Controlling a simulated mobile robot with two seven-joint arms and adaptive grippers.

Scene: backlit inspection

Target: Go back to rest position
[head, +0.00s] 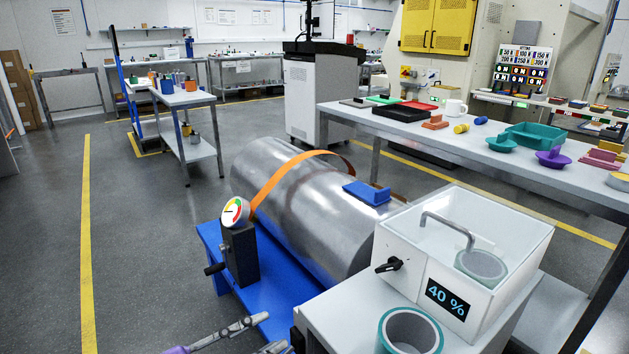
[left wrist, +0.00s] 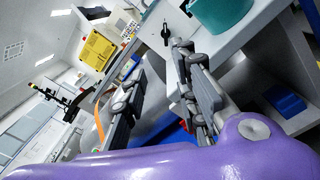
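My left gripper (head: 266,334) shows at the bottom edge of the head view, its fingers pointing right. In the left wrist view its two grey fingers (left wrist: 162,85) stand apart with nothing between them, so it is open and empty. It is in front of the blue stand (head: 278,300) and left of the teal-rimmed ring (head: 410,332). In the head view most of its purple body is cut off. My right gripper shows in neither view.
A metal cylinder (head: 308,205) with an orange strap (head: 272,180) lies on the blue stand beside a dial gauge (head: 235,212). Open floor (head: 140,255) lies left.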

